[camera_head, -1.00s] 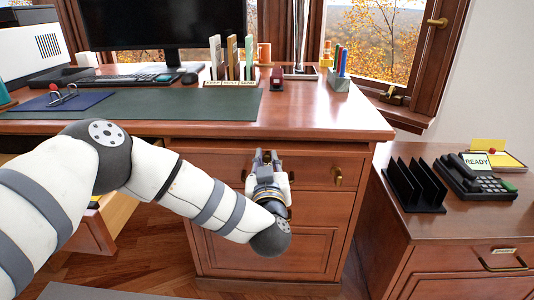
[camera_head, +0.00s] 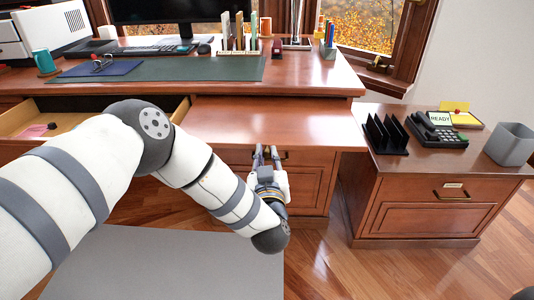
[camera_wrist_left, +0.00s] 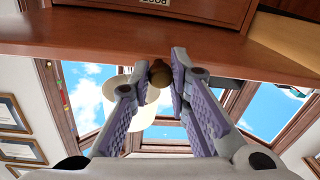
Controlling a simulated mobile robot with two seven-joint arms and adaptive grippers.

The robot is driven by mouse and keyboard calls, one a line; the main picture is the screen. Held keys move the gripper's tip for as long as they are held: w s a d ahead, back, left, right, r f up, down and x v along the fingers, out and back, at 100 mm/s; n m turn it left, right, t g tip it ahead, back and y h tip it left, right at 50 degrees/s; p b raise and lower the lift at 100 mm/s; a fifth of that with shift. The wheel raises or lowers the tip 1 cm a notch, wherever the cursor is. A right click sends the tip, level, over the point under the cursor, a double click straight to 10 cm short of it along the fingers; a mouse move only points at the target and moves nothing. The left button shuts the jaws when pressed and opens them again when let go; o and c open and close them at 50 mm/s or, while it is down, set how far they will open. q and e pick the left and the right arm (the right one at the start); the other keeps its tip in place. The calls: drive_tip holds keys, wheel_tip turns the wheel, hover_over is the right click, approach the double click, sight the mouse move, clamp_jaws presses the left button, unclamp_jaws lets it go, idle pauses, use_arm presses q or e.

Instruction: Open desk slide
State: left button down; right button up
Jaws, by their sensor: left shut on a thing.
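The desk slide (camera_head: 268,122), a flat reddish-brown board, sticks out from the front of the wooden desk (camera_head: 320,83), above its drawers. In the left wrist view the underside of the slide (camera_wrist_left: 110,45) crosses the top of the picture, with a small round brown knob (camera_wrist_left: 159,72) at its edge. My left gripper (camera_head: 266,155) is at the front edge of the slide. In the left wrist view its fingers (camera_wrist_left: 160,82) are shut on the knob, one on each side. My right gripper is not in view.
An open drawer (camera_head: 22,118) with a small pink thing inside stands out at the left of the slide. A side cabinet (camera_head: 430,205) with a black file rack (camera_head: 386,134), telephone (camera_head: 436,132) and grey bin (camera_head: 511,144) stands at the right. Bare floor shows between desk and cabinet.

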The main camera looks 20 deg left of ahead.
use_arm(q)
drive_tip(key=shift+s, duration=0.15)
drive_tip(key=shift+a, duration=0.1)
drive_tip(key=c, duration=1.5)
unclamp_jaws()
drive_tip(key=v, duration=1.2)
